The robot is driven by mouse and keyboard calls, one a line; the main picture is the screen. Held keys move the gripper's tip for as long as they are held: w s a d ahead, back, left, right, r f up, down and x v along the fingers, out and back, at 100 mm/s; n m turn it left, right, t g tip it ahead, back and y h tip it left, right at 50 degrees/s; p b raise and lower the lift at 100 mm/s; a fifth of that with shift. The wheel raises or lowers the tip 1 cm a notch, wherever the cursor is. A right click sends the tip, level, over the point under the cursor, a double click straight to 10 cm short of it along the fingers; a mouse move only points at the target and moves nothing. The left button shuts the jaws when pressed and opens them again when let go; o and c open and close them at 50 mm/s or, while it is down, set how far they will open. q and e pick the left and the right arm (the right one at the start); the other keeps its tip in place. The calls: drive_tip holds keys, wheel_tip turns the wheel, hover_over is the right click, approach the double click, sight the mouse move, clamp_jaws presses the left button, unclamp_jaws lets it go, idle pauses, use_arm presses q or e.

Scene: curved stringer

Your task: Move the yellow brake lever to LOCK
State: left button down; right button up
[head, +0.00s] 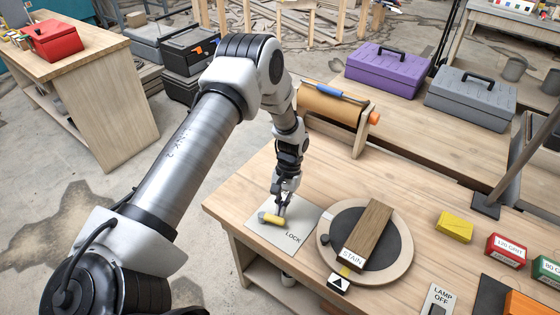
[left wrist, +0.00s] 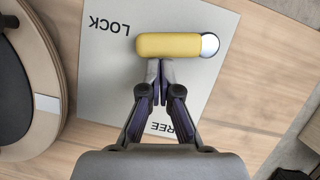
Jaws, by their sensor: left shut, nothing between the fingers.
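The yellow brake lever (left wrist: 168,46) has a rounded silver end (left wrist: 209,45) and lies over a pale plate (left wrist: 105,75). In the left wrist view the plate is marked LOCK beside the lever's left end and FREE, partly hidden by my fingers, lower down. In the head view the lever (head: 272,219) is near the table's left corner, with LOCK (head: 293,238) to its lower right. My left gripper (left wrist: 159,68) is shut and empty, its tips right at the lever's long side on the FREE side; whether they touch I cannot tell. My right gripper is not in view.
A round turntable (head: 404,250) with a wooden block marked STAIN (head: 368,235) stands right of the plate. A yellow block (head: 454,226) and labelled boxes (head: 505,251) lie farther right.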

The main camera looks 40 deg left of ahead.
use_arm(q)
drive_tip(key=shift+s+d+m+y, duration=0.25)
drive_tip(key=shift+m+y, duration=0.05)
drive_tip(key=shift+m, duration=0.45)
drive_tip(key=shift+s+d+m+y, duration=0.25)
drive_tip(key=shift+m+y, duration=0.05)
drive_tip(key=shift+m, duration=0.45)
drive_tip(key=shift+r, duration=0.1)
